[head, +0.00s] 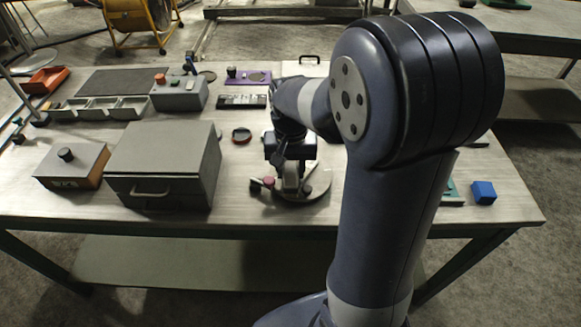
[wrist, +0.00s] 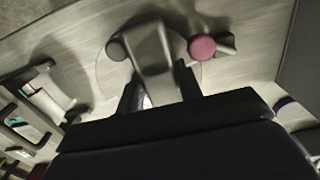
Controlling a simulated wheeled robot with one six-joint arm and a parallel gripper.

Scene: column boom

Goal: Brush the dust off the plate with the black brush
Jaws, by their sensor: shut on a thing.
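My gripper (head: 290,180) is low over a pale round plate (head: 321,183) near the front edge of the table. In the wrist view my gripper (wrist: 158,92) is shut on a grey, flared piece (wrist: 152,48), which seems to be the black brush. Its lower end reaches over the plate (wrist: 107,78); I cannot tell whether it touches. A pink round knob (wrist: 202,47) and a dark round knob (wrist: 118,48) show on either side of the held piece. No dust can be made out on the plate.
A grey box with a handle (head: 160,165) stands left of the plate, with a smaller box with a black knob (head: 72,165) beyond it. A small dark round dish (head: 241,135) lies behind. A blue cube (head: 483,192) sits at the right. My arm hides part of the table.

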